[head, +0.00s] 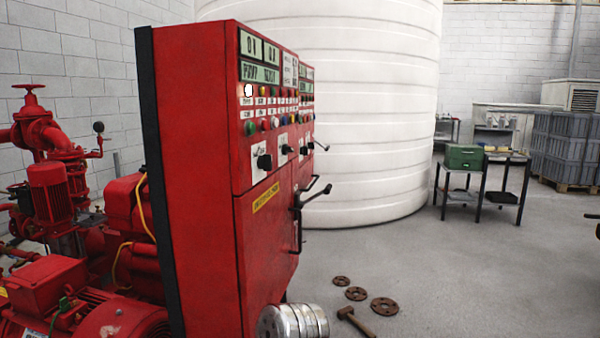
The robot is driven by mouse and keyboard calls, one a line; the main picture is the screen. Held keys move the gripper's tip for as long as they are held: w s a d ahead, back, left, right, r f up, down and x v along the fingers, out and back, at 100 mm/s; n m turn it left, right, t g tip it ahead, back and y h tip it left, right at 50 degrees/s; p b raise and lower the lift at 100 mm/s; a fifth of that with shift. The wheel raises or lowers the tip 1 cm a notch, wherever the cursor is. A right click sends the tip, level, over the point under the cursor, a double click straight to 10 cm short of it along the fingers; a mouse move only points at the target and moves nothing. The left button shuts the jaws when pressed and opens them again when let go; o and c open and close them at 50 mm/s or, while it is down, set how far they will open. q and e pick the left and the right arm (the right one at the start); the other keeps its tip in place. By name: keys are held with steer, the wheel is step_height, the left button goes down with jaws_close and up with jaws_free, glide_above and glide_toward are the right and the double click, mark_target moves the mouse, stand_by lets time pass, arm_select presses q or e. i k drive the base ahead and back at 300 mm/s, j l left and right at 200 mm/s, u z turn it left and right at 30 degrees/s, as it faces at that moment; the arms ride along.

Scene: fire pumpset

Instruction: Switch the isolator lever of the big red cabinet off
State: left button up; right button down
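The big red cabinet (195,150) stands left of centre, seen mostly from its side, with its front turned to the right at a steep angle. Its front carries displays, lamps, buttons and black rotary knobs (264,161). A dark lever (321,146) sticks out at the far end of the knob row. Lower, black handles (312,190) stick out from the door part. From this angle I cannot tell which of these is the isolator lever, nor its on or off position. Neither of my grippers is in view.
Red pumps and motors (50,190) fill the left. A silver ribbed cylinder (292,322) is low in front of the cabinet. Rusty flanges (384,306) and a hammer (352,322) lie on the floor. A white tank (370,120) stands behind. Floor to the right is mostly clear.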

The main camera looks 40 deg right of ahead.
mark_target(328, 189)
steer(key=l+u, duration=0.15)
steer(key=l, duration=0.7)
steer(key=l+u, duration=0.1)
steer(key=l, duration=0.8)
steer(key=l+u, duration=0.15)
steer(key=l, duration=0.7)
steer(key=k+l+u, duration=0.15)
steer(key=l, duration=0.7)
